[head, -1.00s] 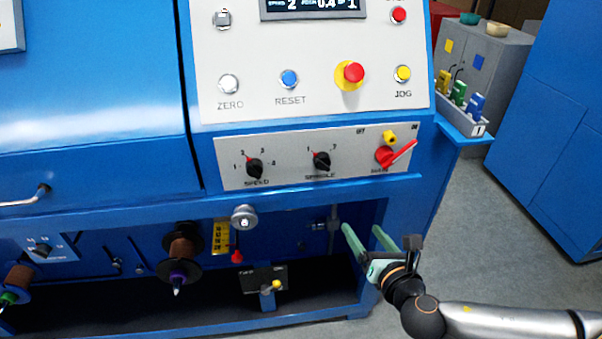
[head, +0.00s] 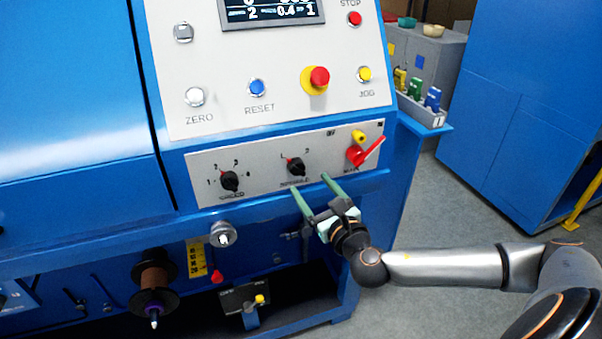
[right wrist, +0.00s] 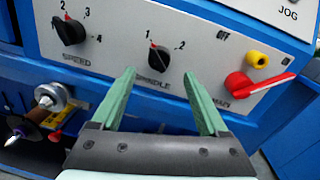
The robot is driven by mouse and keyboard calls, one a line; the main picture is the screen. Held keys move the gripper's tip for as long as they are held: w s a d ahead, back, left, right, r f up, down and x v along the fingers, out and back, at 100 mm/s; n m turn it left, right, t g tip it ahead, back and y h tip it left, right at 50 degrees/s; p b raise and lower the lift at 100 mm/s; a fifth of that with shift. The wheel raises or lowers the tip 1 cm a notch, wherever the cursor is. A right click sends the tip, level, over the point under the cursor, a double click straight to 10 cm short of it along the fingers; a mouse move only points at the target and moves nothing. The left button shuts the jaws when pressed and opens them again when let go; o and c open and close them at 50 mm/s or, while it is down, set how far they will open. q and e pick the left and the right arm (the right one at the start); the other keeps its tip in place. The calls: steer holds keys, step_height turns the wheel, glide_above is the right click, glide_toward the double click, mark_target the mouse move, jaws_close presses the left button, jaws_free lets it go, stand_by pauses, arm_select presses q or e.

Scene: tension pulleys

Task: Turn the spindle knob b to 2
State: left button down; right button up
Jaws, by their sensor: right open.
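The black spindle knob (head: 296,167) sits on the lower grey panel, between the speed knob and the red main switch. In the right wrist view the spindle knob (right wrist: 158,58) has its red mark toward 1, with 2 at its right. My right gripper (head: 312,185) is open and empty, just below and in front of the knob. In the right wrist view its green fingers (right wrist: 160,88) stand apart, one to each side below the knob, and do not touch it. The knob's label is partly hidden by the fingers. My left gripper is not in view.
The speed knob (head: 230,181) is left of the spindle knob. The red main switch lever (head: 362,153) and a yellow knob (head: 358,136) are close at the right. A round metal knob (head: 223,234) sticks out below the panel. Open floor lies at the right.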

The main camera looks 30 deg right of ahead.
mark_target(301, 172)
steer(key=w, duration=0.4)
steer(key=w+d, duration=0.1)
steer(key=w, duration=0.1)
jaws_close()
stand_by(0.6)
